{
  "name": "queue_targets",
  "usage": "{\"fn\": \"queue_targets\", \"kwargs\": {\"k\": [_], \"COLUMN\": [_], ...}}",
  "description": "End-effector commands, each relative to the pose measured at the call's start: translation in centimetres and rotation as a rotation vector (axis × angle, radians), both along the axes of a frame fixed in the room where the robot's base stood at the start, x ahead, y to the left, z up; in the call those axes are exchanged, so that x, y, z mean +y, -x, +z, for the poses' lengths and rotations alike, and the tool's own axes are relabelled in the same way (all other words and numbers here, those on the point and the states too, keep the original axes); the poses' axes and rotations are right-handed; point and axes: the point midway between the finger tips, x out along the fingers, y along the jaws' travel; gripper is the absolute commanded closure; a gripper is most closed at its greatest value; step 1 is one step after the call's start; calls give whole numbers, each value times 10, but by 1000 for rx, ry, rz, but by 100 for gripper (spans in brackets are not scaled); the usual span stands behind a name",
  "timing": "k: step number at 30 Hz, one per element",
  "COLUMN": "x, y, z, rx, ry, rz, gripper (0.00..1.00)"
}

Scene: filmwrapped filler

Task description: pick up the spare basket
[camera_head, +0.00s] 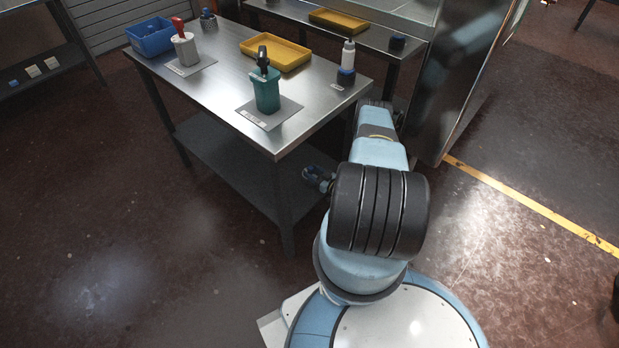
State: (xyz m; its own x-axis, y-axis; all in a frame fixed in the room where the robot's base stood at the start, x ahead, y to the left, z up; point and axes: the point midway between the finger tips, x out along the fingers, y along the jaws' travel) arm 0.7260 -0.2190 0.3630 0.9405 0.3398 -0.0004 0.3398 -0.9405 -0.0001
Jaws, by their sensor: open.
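No thing in the head view is clearly marked as the spare basket. A small dark mesh holder (209,23) with a blue item in it stands at the back left of the steel table (215,85). A teal container (266,93) with a black-handled item stands on a labelled grey mat at the front. A white container (185,50) with a red-handled item stands on another labelled mat. My gripper (311,176) shows small beside the table's front right leg, below the tabletop, empty and partly hidden by my arm.
A blue bin (150,40) and a yellow tray (277,56) lie on the table. A white bottle (348,55) and dark cup (345,77) stand at its right edge. A steel cabinet (445,90) is close right of my arm.

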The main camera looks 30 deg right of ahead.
Motion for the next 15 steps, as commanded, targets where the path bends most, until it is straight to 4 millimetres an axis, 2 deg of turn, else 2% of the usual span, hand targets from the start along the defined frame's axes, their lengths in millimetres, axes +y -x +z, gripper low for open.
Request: {"fn": "queue_targets", "kwargs": {"k": [2, 15], "x": [0, 0], "y": [0, 0], "z": [0, 0], "rx": [0, 0], "ry": [0, 1], "rz": [0, 0], "gripper": [49, 91]}}
